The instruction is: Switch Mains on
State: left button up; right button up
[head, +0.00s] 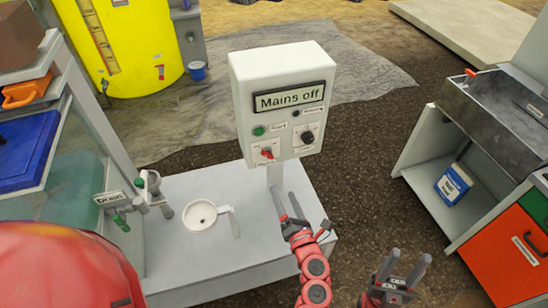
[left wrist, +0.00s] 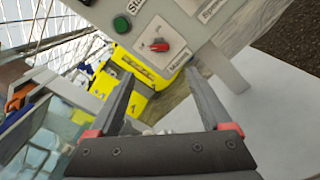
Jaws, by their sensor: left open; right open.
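The white control box (head: 283,70) stands on a post above a grey bench, and its display (head: 289,97) reads "Mains off". The red Mains switch (head: 267,153) is at the box's lower left. In the left wrist view the red switch (left wrist: 160,45) sits on a white plate labelled Mains, ahead of the fingertips. My left gripper (head: 284,197) is open and empty below the box, in front of its post; its fingers also show in the left wrist view (left wrist: 158,75), apart from the switch. My right gripper (head: 408,258) is open and empty at the lower right.
A green Start button (head: 259,131) and a black knob (head: 307,137) share the panel. A white cup-like funnel (head: 200,214) and a Drain valve (head: 120,222) are on the left. A sink unit (head: 497,115) with a blue container (head: 453,184) stands at right.

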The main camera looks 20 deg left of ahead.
aim_at(269, 157)
pick_arm(q)
jog(key=p+x, duration=0.2)
jog(key=x, duration=0.4)
jog(key=p+x, duration=0.2)
jog(key=x, duration=0.4)
jog(key=shift+w+a+r, duration=0.2)
jog(key=shift+w+r, duration=0.05)
jog(key=shift+w, duration=0.1)
jog(key=shift+w+a+f, duration=0.25)
jog(key=shift+w+a, duration=0.15)
jog(key=shift+w, duration=0.1)
grip_shut()
